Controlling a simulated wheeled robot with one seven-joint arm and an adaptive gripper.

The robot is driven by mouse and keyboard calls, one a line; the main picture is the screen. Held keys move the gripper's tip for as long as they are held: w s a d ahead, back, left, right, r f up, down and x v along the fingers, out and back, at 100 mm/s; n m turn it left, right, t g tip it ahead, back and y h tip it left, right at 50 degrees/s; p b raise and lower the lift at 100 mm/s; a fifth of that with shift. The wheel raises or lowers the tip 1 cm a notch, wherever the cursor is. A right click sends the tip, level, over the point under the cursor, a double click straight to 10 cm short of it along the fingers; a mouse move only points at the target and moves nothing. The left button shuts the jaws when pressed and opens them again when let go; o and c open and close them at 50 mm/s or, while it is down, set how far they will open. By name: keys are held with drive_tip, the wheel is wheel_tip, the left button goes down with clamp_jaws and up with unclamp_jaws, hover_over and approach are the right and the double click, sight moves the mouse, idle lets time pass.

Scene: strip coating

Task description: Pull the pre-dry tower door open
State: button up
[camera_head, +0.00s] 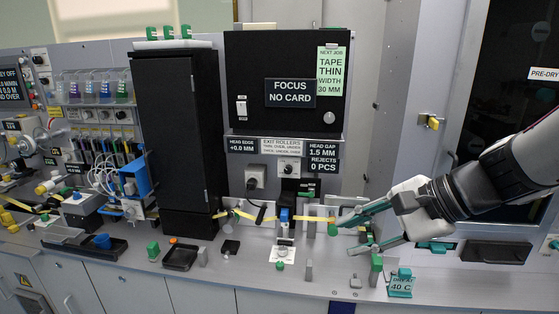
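The pre-dry tower door is the tall dark-windowed panel at the right, with a pale frame (462,85) and a white "PRE-DRY" label (543,74). It looks closed, though my arm covers its lower part. A yellow latch-like piece (432,122) sits on a small plate left of the door frame. A small curved piece shows at the frame's left edge, partly hidden by my arm; I cannot tell if it is the handle. My gripper (345,236) is open, with its teal fingers apart, pointing left over the bench. It appears empty and is well below and left of the latch-like piece.
A yellow strip (248,215) runs along the bench near my fingers, past a small blue-topped stand (284,222). A black cabinet (180,140) stands left. The bench's front edge has some bare room.

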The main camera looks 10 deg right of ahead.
drive_tip(key=w+d+m+t, duration=0.4)
drive_tip(key=w+d+m, duration=0.2)
drive_tip(key=w+d, duration=0.15)
drive_tip(key=d+f+m+t+h+b, duration=0.25)
drive_tip(key=d+m+t+h, duration=0.6)
drive_tip(key=d+m, duration=1.35)
drive_tip(key=w+d+n, duration=0.2)
drive_tip(key=w, duration=0.2)
drive_tip(key=w+d+n, duration=0.2)
drive_tip(key=w+d, duration=0.1)
drive_tip(key=w, duration=0.2)
drive_tip(key=w+d+n, duration=0.2)
drive_tip(key=w, duration=0.2)
drive_tip(key=shift+w+d+f+g+h+p, duration=0.15)
drive_tip(key=shift+w+g+h+p, duration=0.1)
drive_tip(key=shift+w+h+p, duration=0.15)
clamp_jaws()
